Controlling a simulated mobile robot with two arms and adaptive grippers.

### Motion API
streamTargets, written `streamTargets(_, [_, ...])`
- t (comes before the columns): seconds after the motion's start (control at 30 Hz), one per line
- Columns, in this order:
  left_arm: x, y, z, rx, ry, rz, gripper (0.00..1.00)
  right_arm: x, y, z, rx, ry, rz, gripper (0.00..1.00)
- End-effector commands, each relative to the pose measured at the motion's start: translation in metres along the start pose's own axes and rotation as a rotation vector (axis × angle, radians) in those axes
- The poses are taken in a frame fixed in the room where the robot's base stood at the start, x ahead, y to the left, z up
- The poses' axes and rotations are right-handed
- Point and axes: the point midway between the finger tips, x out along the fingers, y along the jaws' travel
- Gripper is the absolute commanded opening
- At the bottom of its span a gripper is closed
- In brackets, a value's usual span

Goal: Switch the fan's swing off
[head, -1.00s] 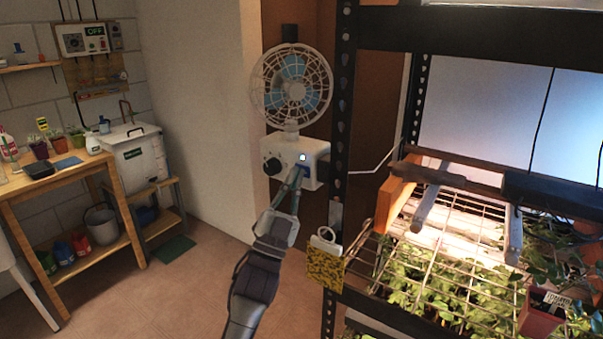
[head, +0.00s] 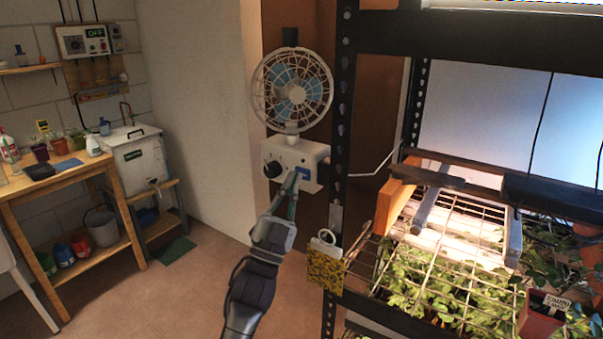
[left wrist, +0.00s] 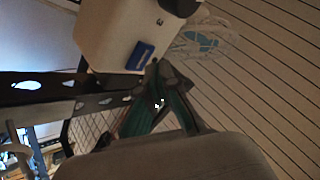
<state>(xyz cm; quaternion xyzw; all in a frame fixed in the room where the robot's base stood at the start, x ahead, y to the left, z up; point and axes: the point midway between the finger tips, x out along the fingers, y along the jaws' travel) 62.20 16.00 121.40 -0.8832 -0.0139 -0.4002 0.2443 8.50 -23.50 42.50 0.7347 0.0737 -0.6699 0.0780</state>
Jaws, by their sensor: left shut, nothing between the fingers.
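The white fan (head: 292,90) is mounted on the rack's upright, above its white control box (head: 283,154). The box has a black knob (head: 272,169) on its left side and a blue label (head: 304,174) on its front. My left gripper (head: 293,181) is shut and empty, its tips close in front of the box's lower front; I cannot tell whether they touch it. In the left wrist view the closed fingertips (left wrist: 157,66) are beside the blue label (left wrist: 140,56), and a small dark mark (left wrist: 160,21) shows on the box face. My right gripper is out of view.
The black rack upright (head: 341,130) stands just right of the box. A yellow speckled card (head: 325,266) hangs on it below. Plants under a wire grid fill the rack at right. A wooden bench (head: 75,183) stands at left, with open floor between.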

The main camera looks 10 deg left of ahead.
Motion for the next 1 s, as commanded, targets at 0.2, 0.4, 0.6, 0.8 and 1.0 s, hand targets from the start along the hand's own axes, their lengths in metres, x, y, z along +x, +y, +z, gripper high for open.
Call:
streamTargets(0.2, [0.0, 0.0, 0.0, 0.0, 0.0, 0.0, 0.0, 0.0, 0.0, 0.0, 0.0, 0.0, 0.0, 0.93])
streamTargets(0.4, [-0.009, -0.008, -0.008, 0.0, -0.001, 0.0, 0.0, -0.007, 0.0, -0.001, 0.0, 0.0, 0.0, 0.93])
streamTargets(0.6, [-0.024, -0.019, -0.018, 0.0, -0.001, 0.0, 0.0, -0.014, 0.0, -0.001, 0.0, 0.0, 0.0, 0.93])
streamTargets(0.8, [-0.037, -0.028, -0.028, -0.001, -0.001, 0.0, 0.0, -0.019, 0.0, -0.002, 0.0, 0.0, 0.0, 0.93])
streamTargets(1.0, [-0.042, -0.031, -0.031, 0.0, 0.0, 0.0, 0.0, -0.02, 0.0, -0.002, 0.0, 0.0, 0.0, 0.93])
